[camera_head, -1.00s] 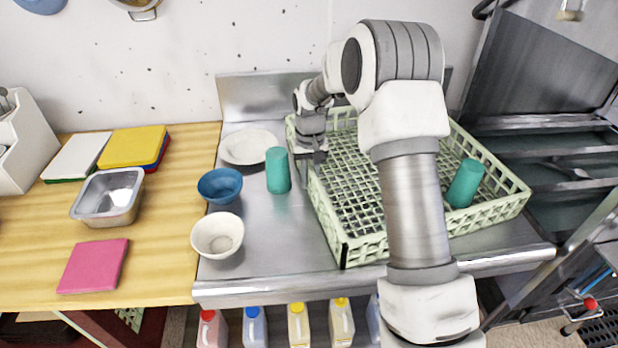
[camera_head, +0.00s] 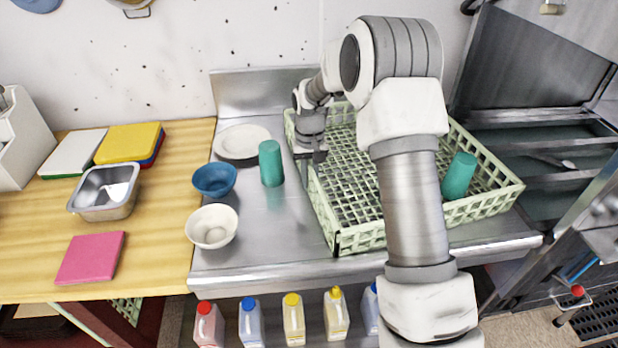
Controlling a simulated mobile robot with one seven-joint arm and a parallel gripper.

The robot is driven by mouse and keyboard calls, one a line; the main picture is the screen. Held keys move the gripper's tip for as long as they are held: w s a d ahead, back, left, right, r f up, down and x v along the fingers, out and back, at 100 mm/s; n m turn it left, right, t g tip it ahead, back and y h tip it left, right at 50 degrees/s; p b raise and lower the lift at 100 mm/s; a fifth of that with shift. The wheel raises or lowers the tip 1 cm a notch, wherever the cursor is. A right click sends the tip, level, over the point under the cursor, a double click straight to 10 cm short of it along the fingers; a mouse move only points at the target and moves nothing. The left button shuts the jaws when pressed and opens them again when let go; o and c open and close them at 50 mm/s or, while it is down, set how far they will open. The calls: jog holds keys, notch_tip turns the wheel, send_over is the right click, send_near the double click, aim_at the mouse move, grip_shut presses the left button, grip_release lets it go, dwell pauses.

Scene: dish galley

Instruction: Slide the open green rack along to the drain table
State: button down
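The open pale green rack (camera_head: 362,240) is a lattice crate on the steel table (camera_head: 262,262), toward its right side. A teal cup (camera_head: 459,176) stands inside the rack near its right end. My gripper (camera_head: 312,157) points down at the rack's left wall, near the back-left corner. Contact with the wall cannot be made out, nor whether the fingers are apart. My arm hides the middle and front right of the rack. No surface is clearly marked as the drain table.
Left of the rack are a teal cup (camera_head: 271,164), a white plate (camera_head: 240,143), a blue bowl (camera_head: 214,180) and a white bowl (camera_head: 212,227). A steel machine with rails (camera_head: 545,147) adjoins on the right. A wooden counter (camera_head: 150,230) lies left.

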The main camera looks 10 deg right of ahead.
jog(key=c, duration=0.8)
grip_release()
jog(key=shift+s, duration=0.2)
jog(key=shift+o, duration=0.2)
notch_tip(320, 180, up, 17)
jog(key=p, duration=0.1)
jog(key=shift+r, duration=0.2)
